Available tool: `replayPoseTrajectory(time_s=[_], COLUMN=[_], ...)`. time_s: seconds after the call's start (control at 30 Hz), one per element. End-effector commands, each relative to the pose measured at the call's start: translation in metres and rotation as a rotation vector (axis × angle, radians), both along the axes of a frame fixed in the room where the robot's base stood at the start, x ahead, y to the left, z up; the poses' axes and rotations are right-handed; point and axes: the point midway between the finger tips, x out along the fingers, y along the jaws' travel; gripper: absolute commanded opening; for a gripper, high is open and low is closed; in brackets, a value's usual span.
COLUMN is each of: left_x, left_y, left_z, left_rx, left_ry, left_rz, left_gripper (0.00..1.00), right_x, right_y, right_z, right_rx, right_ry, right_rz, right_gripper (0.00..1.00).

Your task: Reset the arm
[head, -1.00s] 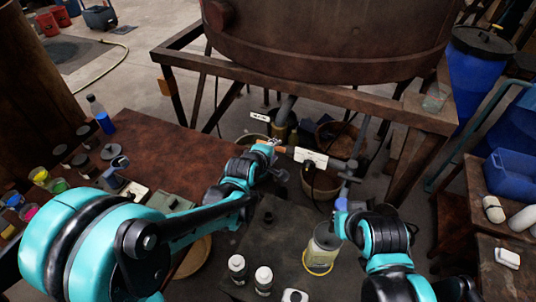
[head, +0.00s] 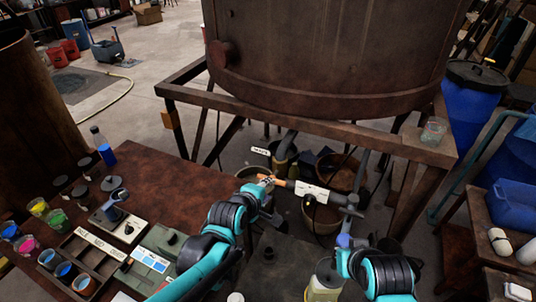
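My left arm reaches in from the left, and its teal wrist (head: 232,214) is above the dark mat. My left gripper (head: 266,184) is beside a small orange part (head: 280,183) at the end of a white-labelled pipe piece (head: 312,192) under the vat. Its fingers are too small to tell whether they are open, or touching the orange part. My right arm, with its teal and black wrist (head: 378,272), is at the lower right. My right gripper (head: 347,222) points away near the grey pipes, and its fingers cannot be made out clearly.
A large rusty vat (head: 330,60) stands on a metal frame (head: 300,128) ahead. A brown table (head: 165,170) with paint cups, lids and a blue bottle (head: 106,154) is at left. Blue barrels (head: 470,105) and a blue bin (head: 512,203) are at right. A yellowish jar (head: 322,282) stands near my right wrist.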

Motion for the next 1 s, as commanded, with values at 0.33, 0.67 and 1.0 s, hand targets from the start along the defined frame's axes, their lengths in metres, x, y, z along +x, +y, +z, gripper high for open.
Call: replayPoseTrajectory(time_s=[0.33, 0.67, 1.0], left_x=[-0.032, -0.146, -0.19], left_y=[0.041, 0.139, 0.166], left_z=[0.008, 0.001, -0.01], left_rx=[0.247, 0.911, 1.114], left_ry=[-0.015, 0.031, 0.066], left_rz=[-0.107, -0.535, -0.739], left_gripper=[0.37, 0.37, 0.37], right_x=[0.0, 0.0, 0.0], right_y=[0.0, 0.0, 0.0], right_z=[0.0, 0.0, 0.0], right_rx=[0.0, 0.0, 0.0], right_ry=[0.0, 0.0, 0.0], right_rz=[0.0, 0.0, 0.0], right_gripper=[0.0, 0.0, 0.0])
